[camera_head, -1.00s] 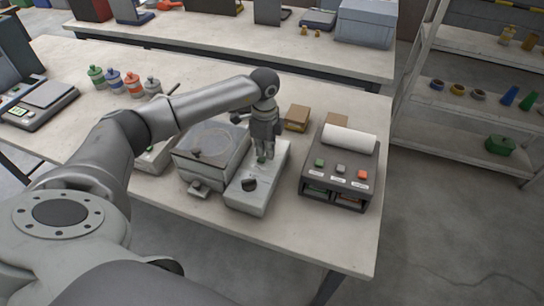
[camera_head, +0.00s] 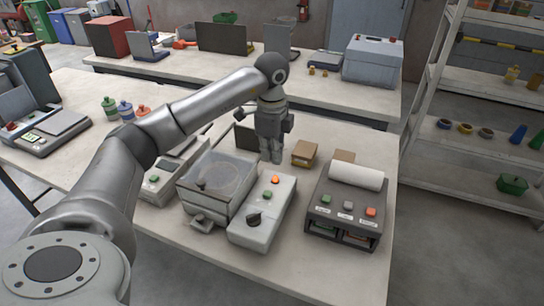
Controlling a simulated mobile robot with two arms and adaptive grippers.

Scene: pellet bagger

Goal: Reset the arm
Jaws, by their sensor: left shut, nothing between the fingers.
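My left arm comes in from the left and reaches over the bench. My left gripper (camera_head: 272,158) points down, shut and empty, behind the far end of a grey control box (camera_head: 258,228). The gripper appears to be above the box, though its exact height is hard to tell. The box has an orange button (camera_head: 275,180), a green button (camera_head: 267,195) and a dark knob (camera_head: 254,219), all in plain sight. My right gripper is not in view.
A clear-topped machine (camera_head: 216,185) stands left of the control box, and a dark printer-like unit (camera_head: 345,212) with a white roll stands right. Small brown boxes (camera_head: 305,154) lie behind. Scales and capped bottles (camera_head: 126,111) are at the left. A shelf rack (camera_head: 470,155) stands at the right.

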